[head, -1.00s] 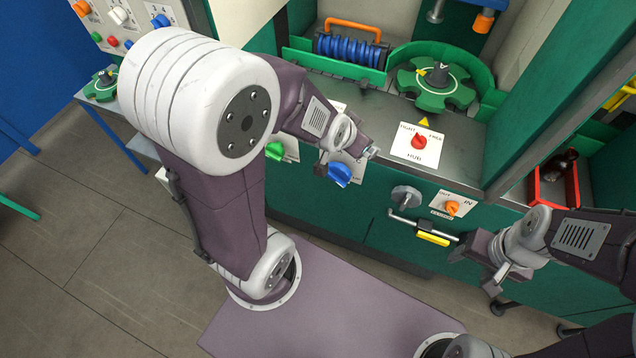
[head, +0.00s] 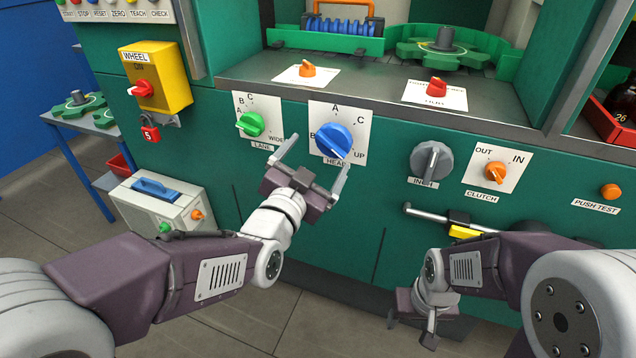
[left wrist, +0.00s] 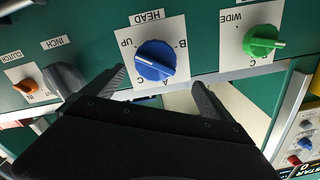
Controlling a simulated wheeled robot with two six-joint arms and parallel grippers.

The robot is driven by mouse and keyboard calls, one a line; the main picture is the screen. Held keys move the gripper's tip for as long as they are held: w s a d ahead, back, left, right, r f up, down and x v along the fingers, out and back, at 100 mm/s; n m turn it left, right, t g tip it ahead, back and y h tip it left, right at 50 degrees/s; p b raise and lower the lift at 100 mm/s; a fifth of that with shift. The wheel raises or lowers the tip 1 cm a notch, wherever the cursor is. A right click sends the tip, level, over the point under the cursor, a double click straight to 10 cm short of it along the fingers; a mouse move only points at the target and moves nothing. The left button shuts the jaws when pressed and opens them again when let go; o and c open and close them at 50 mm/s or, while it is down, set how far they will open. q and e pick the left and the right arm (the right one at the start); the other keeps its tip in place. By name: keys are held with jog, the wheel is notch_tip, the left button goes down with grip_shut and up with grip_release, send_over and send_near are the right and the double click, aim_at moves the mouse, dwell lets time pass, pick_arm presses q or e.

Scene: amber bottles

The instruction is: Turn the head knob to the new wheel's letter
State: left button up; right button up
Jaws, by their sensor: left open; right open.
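The blue head knob (head: 333,140) sits on a white plate marked A, B, C and UP. Its bar slants from upper left to lower right in the head view; I cannot tell which end points. My left gripper (head: 318,162) is open and empty, just in front of and below the knob. In the left wrist view the knob (left wrist: 155,61) shows upside down beyond the two open fingers, apart from them. A green wheel (head: 445,53) with a grey hub sits on the machine; its letter is not legible now. My right gripper (head: 413,328) is open and empty, low at the right.
The green lane knob (head: 250,124) is left of the head knob. The grey inch knob (head: 431,162) and orange clutch knob (head: 495,172) are to the right. A bar handle (head: 440,217) juts out below them. A yellow wheel switch box (head: 155,78) stands upper left.

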aim_at(330, 147)
pick_arm(q)
jog(key=x, duration=0.3)
jog(key=b+x, duration=0.1)
jog(key=x, duration=0.2)
jog(key=f+x, duration=0.1)
jog(key=x, duration=0.2)
jog(key=shift+d, duration=0.4)
jog(key=shift+s, duration=0.1)
jog(key=c, duration=1.4)
pick_arm(e)
notch_tip(330, 147, down, 2)
jog(key=shift+f, duration=0.25)
pick_arm(q)
jog(key=shift+b, duration=0.3)
pick_arm(e)
jog(key=shift+f, duration=0.1)
